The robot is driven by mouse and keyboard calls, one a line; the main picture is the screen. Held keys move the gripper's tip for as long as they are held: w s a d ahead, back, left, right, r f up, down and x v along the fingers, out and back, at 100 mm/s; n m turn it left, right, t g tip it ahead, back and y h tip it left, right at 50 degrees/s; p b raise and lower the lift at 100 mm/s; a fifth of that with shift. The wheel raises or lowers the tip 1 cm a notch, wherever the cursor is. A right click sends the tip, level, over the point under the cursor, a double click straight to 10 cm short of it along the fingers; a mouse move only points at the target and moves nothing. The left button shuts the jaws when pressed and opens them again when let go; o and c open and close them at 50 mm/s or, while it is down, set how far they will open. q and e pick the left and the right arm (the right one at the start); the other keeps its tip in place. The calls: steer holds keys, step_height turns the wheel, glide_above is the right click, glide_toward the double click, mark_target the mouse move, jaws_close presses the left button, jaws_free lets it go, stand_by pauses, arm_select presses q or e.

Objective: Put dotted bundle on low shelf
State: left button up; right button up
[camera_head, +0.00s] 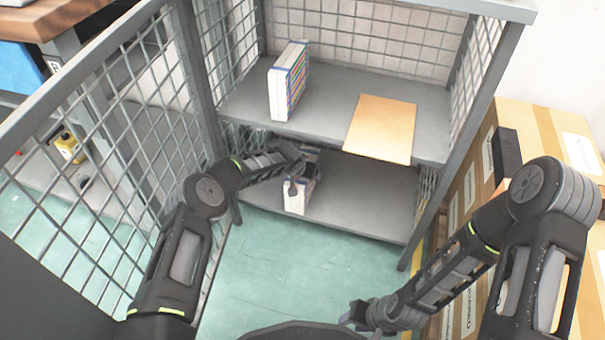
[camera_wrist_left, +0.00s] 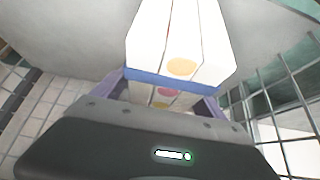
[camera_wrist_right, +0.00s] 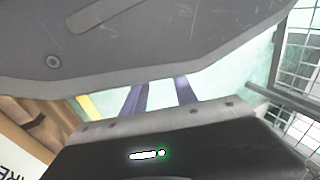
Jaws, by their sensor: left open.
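The dotted bundle (camera_head: 297,197) is a white block that stands on the low shelf (camera_head: 365,200), near its left end. In the left wrist view the bundle (camera_wrist_left: 180,42) shows a blue band and yellow and pink dots. My left gripper (camera_head: 302,172) reaches in under the upper shelf at the bundle. Its purple fingers are open, one on each side of the bundle; whether they touch it I cannot tell. My right gripper (camera_head: 362,316) is low in front of the rack, open and empty, with floor showing between its fingers (camera_wrist_right: 160,95).
Mesh panels (camera_head: 110,150) close off the left side. Cardboard boxes (camera_head: 545,130) stand at the right. The low shelf is clear to the right.

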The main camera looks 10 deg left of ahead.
arm_select(q)
steer(key=shift+r, duration=0.1)
arm_select(e)
steer(key=shift+r, duration=0.1)
arm_select(q)
steer(key=p+v, duration=1.1)
steer(key=p, duration=0.5)
steer(key=shift+w+r, duration=0.15)
steer(key=shift+r, duration=0.05)
steer(key=shift+s+a+r+p, duration=0.1)
steer(key=shift+s+r+p, duration=0.15)
steer(key=shift+s+p, duration=0.25)
arm_select(e)
steer(key=s+a+r, duration=0.1)
steer(key=s+r, duration=0.2)
steer(key=r, duration=1.4)
steer(key=shift+s+a+r+n+g+y, duration=0.15)
steer(key=shift+a+n+g+y, duration=0.15)
steer(key=shift+a+g, duration=0.1)
